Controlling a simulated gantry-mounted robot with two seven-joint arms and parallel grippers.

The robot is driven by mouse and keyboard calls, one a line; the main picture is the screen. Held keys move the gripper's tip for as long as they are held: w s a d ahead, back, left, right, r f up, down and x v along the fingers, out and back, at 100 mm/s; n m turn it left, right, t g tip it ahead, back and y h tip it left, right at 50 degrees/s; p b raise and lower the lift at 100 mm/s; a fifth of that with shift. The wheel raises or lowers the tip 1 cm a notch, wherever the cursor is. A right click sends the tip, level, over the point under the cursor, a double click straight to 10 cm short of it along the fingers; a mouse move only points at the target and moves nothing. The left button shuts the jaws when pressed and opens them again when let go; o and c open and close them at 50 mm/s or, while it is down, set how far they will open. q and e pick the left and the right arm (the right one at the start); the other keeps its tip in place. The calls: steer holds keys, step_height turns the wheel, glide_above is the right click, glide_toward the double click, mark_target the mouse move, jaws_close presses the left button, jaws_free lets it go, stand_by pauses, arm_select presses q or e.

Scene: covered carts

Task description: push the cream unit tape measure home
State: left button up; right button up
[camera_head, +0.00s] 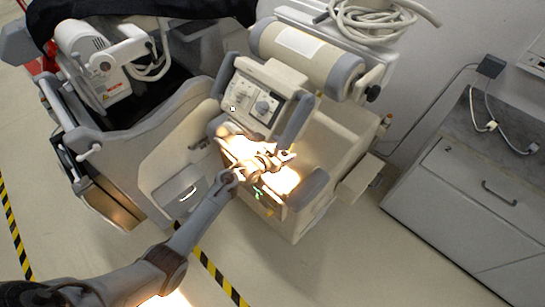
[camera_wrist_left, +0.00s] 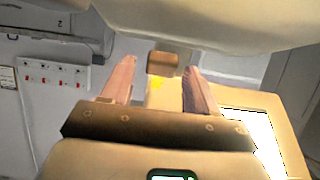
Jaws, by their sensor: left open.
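The cream unit (camera_head: 330,130) is a wheeled machine with a control panel (camera_head: 255,97), standing in the middle of the head view. My left gripper (camera_head: 276,161) is over its brightly lit front recess. In the left wrist view my left gripper (camera_wrist_left: 160,85) is open, one finger on each side. A small brown block (camera_wrist_left: 163,63) shows between and just beyond the fingertips, with a pale yellow strip (camera_wrist_left: 160,93) below it. These may be the tape measure, but I cannot tell for sure. Contact with the fingers cannot be made out. My right gripper is not in view.
A second unit (camera_head: 95,65), partly under a black cover, stands at the left. A grey cabinet (camera_head: 470,190) with a drawer is at the right. A coiled pale cable (camera_head: 375,18) lies on top of the cream unit. Floor is clear between unit and cabinet.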

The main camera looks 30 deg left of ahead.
arm_select(q)
steer(key=p+v, duration=0.1)
steer(key=v, duration=0.8)
steer(key=shift+s+p, duration=0.2)
steer(key=shift+p, duration=0.2)
steer(key=shift+r, duration=0.15)
